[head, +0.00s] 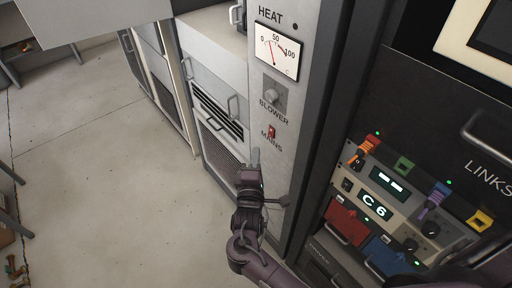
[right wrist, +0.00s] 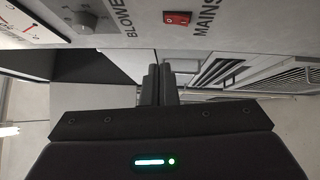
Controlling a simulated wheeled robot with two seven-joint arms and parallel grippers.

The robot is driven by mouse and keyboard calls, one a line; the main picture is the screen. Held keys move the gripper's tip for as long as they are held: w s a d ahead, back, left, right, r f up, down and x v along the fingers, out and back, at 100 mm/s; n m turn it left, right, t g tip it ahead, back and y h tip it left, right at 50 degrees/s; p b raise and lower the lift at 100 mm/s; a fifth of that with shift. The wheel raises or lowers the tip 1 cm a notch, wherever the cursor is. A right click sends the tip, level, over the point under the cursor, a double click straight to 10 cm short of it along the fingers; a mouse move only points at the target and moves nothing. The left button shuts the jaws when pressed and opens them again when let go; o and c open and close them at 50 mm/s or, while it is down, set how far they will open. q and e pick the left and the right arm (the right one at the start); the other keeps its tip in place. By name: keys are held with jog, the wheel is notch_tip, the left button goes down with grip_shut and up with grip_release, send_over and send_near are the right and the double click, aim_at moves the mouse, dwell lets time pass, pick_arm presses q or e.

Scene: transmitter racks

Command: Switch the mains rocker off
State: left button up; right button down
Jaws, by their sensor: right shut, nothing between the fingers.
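The mains rocker (head: 271,132) is a small red switch on the grey heat panel, just above the MAINS label and below the blower knob. It also shows in the right wrist view (right wrist: 178,18), red in a dark frame, near the top of the picture. My right gripper (head: 255,157) is shut and empty, just below and left of the rocker in the head view, apart from it. In the right wrist view its fingers (right wrist: 160,80) are together, pointing up toward the panel below the rocker. The left gripper is not in view.
The blower knob (head: 273,92) and the heat gauge (head: 277,51) sit above the rocker. To the right is a rack with a display unit (head: 375,206), coloured plugs, and red and blue modules. Cabinets with handles stand behind left. Open floor (head: 90,130) lies left.

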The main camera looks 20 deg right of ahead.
jog(key=shift+r+v, duration=0.2)
jog(key=shift+v, duration=0.85)
jog(key=shift+r+v, duration=0.25)
jog(key=shift+v, duration=0.85)
jog(key=shift+a, duration=0.2)
jog(key=s+d+f+m+g+y, duration=0.15)
jog(key=s+f, duration=0.25)
jog(key=f, duration=0.7)
jog(key=s+f+m+g+y, duration=0.1)
jog(key=s+f+g+y, duration=0.2)
jog(key=f, duration=0.8)
jog(key=s+d+f+m+g+y, duration=0.1)
jog(key=s+f+g+y, duration=0.2)
jog(key=f, duration=0.8)
jog(key=s+d+f+m+g, duration=0.1)
jog(key=s+f, duration=0.4)
jog(key=s, duration=0.5)
jog(key=s+d+f+m+g, duration=0.2)
jog(key=s+f+m+g, duration=0.2)
jog(key=s, duration=0.6)
jog(key=s+d+f+m+g, duration=0.2)
jog(key=s+f+m+g, duration=0.1)
jog(key=s+f, duration=0.5)
jog(key=shift+s+d+g, duration=0.25)
jog(key=shift+s+g, duration=0.1)
jog(key=shift+s, duration=0.65)
jog(key=shift+s+y, duration=0.1)
jog(key=shift+y, duration=0.15)
